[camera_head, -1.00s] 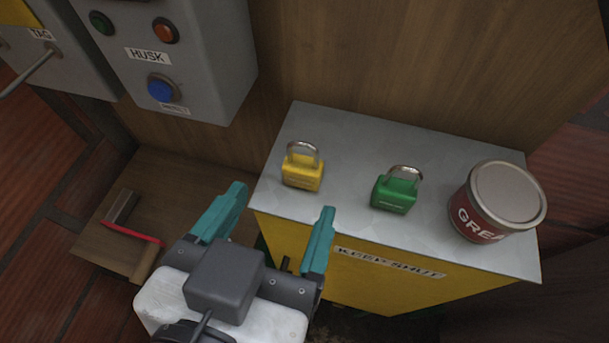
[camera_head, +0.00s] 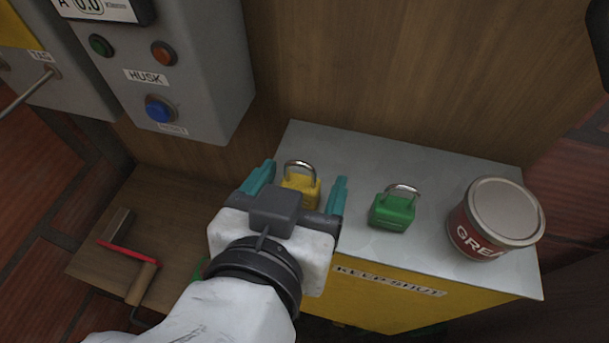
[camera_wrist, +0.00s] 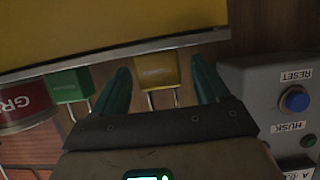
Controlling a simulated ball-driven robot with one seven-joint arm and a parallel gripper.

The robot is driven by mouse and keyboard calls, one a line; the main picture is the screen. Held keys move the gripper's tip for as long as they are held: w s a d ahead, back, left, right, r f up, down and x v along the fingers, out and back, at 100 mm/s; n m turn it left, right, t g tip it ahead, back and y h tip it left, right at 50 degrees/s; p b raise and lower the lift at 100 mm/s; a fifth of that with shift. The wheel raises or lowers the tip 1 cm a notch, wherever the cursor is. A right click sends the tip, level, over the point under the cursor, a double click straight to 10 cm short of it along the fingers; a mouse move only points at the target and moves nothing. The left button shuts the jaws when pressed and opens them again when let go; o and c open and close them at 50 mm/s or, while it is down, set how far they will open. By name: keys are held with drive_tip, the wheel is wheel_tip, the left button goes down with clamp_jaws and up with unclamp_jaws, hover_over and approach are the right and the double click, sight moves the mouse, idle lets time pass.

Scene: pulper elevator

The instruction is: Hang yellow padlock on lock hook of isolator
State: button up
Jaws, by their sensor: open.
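The yellow padlock (camera_head: 301,188) stands upright on the grey top of the yellow cabinet, its silver shackle up. My gripper (camera_head: 300,184) is open, with one teal finger on each side of the padlock; its housing hides the padlock's lower part in the head view. In the wrist view the padlock (camera_wrist: 157,72) shows between the two fingers (camera_wrist: 160,85), with a visible gap on each side. I cannot tell how far down the fingers reach beside it. A metal rod (camera_head: 28,92) sticks out under a TAG label at the left; I cannot tell whether it is the isolator's lock hook.
A green padlock (camera_head: 392,208) stands right of the gripper, and a red grease tin (camera_head: 494,222) beyond it. A grey HUSK control box (camera_head: 185,60) is on the wall at upper left. A red-handled tool (camera_head: 128,250) lies on the low wooden shelf (camera_head: 90,268).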

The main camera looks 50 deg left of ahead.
drive_tip(key=shift+c, duration=0.2)
drive_tip(key=c, duration=1.1)
drive_tip(key=shift+r, duration=0.1)
